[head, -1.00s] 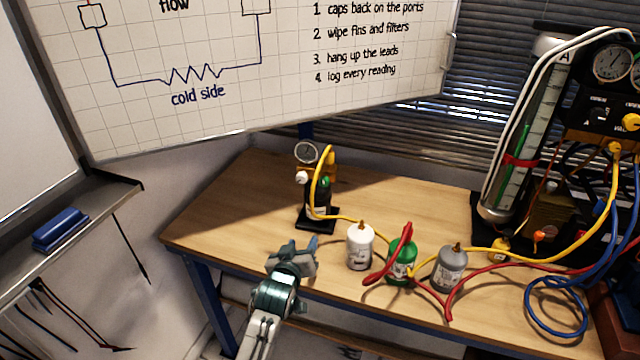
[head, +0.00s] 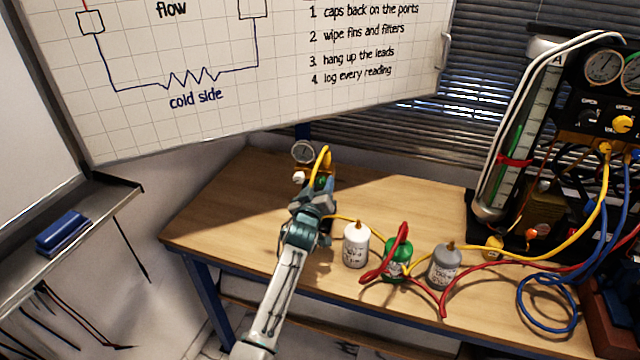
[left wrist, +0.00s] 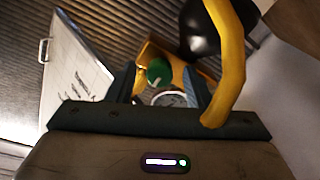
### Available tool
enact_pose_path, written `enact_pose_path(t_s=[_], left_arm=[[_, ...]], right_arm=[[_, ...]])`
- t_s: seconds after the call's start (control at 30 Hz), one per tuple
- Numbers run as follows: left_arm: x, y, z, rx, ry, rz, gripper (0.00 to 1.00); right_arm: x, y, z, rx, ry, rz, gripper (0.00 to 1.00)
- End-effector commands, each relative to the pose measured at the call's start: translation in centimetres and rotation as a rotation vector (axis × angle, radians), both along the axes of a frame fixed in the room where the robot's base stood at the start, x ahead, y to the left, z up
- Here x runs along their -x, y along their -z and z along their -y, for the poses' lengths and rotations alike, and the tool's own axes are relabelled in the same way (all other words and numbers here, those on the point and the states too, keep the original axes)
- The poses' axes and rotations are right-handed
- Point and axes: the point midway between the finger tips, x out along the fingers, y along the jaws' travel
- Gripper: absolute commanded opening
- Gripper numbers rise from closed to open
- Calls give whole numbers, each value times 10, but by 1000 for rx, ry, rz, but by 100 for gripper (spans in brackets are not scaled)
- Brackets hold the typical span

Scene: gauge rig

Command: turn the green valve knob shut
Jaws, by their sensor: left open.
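The green valve knob (left wrist: 158,72) shows round in the left wrist view, between and beyond the two fingers of my left gripper (left wrist: 162,84). The fingers are apart, with no clear contact on the knob. In the head view my left gripper (head: 318,196) is at the small gauge stand at the back left of the bench. It hides most of the stand's lower part. A bit of green (head: 320,181) shows just past the gripper, below the yellow hose. The stand's dial gauge (head: 303,152) shows above the gripper. My right gripper is in neither view now.
A yellow hose (left wrist: 230,60) arches close beside the right finger. White (head: 356,246), green (head: 397,262) and grey (head: 445,266) bottles stand in front right, with a red hose (head: 372,270) over the green one. The bench's back middle is clear.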

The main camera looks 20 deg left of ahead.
Motion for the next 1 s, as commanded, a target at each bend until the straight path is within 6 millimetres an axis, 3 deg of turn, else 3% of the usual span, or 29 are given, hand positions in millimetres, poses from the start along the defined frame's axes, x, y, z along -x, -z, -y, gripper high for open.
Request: enact_pose_path(t_s=[0.4,0.63,1.0], left_arm=[[-7,0,-1,1,0,0,45],[-7,0,0,1,0,0,2],[-7,0,0,-58,0,-5,2]], right_arm=[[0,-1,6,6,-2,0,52],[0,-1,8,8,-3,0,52],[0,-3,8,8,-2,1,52]])
